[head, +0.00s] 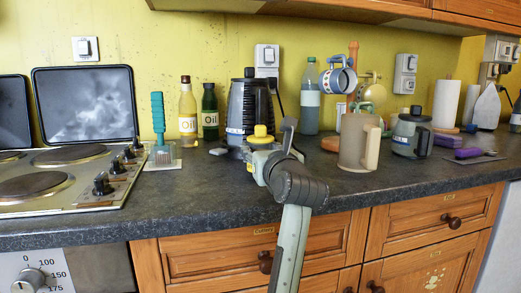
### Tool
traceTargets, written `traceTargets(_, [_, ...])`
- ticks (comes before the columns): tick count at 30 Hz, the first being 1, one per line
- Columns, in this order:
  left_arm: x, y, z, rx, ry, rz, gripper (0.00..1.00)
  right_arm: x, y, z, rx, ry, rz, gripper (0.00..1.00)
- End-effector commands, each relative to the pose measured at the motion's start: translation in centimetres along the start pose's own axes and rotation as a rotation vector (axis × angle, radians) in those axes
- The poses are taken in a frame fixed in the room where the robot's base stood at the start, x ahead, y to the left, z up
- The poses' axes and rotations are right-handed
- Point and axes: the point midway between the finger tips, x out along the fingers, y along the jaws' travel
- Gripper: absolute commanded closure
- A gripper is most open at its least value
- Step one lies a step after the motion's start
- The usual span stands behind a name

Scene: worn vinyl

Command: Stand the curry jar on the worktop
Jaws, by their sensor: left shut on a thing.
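My left gripper (258,163) is in the middle of the head view, over the worktop (220,181) in front of the dark kettle. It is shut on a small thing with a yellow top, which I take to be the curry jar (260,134). Only the yellow top shows clearly above the gripper; my gripper and wrist hide most of the rest. I cannot tell whether its base touches the worktop. My right gripper is not in view.
The dark kettle (237,104) stands close behind the gripper. A beige jug (355,142) and a grey canister (407,137) stand to the right. A brush (159,120), oil bottles (188,110) and the hob (70,180) are left. The worktop's front left of my arm is clear.

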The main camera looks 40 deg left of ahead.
Motion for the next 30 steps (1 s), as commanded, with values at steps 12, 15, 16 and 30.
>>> traceTargets(12, [0.0,0.0,-0.3,0.000,-0.002,0.000,0.88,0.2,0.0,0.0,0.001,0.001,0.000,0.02])
traceTargets(15, [0.0,0.0,-0.4,0.000,-0.002,0.000,0.88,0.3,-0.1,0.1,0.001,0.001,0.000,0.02])
traceTargets(16, [0.0,0.0,-0.4,0.000,-0.002,0.000,0.88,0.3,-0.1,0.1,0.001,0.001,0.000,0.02])
traceTargets(30, [0.0,0.0,-1.0,0.000,-0.002,0.000,0.88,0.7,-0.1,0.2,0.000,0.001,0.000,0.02])
